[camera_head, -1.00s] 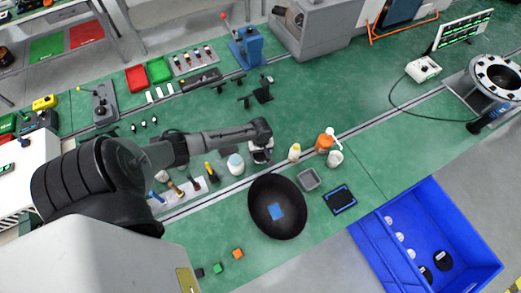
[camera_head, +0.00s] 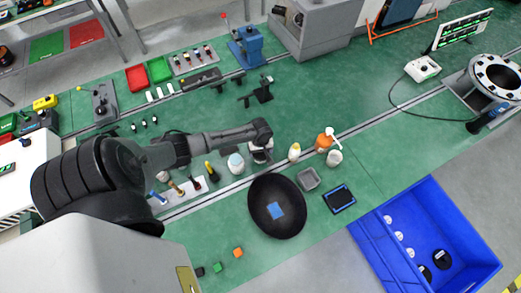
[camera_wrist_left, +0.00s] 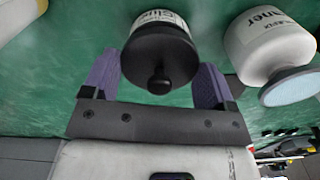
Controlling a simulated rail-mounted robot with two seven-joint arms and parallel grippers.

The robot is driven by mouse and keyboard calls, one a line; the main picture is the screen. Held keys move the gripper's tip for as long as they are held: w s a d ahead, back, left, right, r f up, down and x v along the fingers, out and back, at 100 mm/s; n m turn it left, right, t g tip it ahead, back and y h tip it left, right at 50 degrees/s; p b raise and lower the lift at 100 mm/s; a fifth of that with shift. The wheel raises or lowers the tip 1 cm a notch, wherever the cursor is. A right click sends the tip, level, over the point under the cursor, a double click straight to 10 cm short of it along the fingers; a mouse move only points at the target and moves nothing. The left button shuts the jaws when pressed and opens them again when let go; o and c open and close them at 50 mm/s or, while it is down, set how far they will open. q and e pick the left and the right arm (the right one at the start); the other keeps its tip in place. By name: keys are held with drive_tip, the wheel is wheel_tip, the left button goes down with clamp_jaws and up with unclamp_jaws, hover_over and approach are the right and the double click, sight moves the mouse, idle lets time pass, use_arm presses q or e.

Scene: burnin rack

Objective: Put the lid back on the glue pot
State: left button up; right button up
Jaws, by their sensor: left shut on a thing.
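The glue pot (camera_wrist_left: 160,16) is pale with a printed label and stands upright on the green bench. Its black lid (camera_wrist_left: 160,60), with a round knob, covers the pot's top in the left wrist view; I cannot tell whether it is fully seated. In the head view the left gripper (camera_head: 261,146) is above the pot (camera_head: 261,157), which is partly hidden by the wrist. My right gripper is not in view.
A white thinner container (camera_head: 236,164) stands close beside the pot, also seen in the left wrist view (camera_wrist_left: 268,45). A black bowl (camera_head: 277,222), a small grey tray (camera_head: 308,179) and bottles (camera_head: 294,153) are nearby. A blue bin (camera_head: 375,262) lies at the bench's front right.

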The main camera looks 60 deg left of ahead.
use_arm(q)
drive_tip(key=shift+p, duration=0.35)
idle(0.6)
drive_tip(key=o, duration=0.8)
drive_tip(key=shift+r+p, duration=1.75)
drive_tip(key=shift+p, duration=0.35)
drive_tip(key=shift+r+p, duration=1.75)
drive_tip(key=shift+p, duration=0.35)
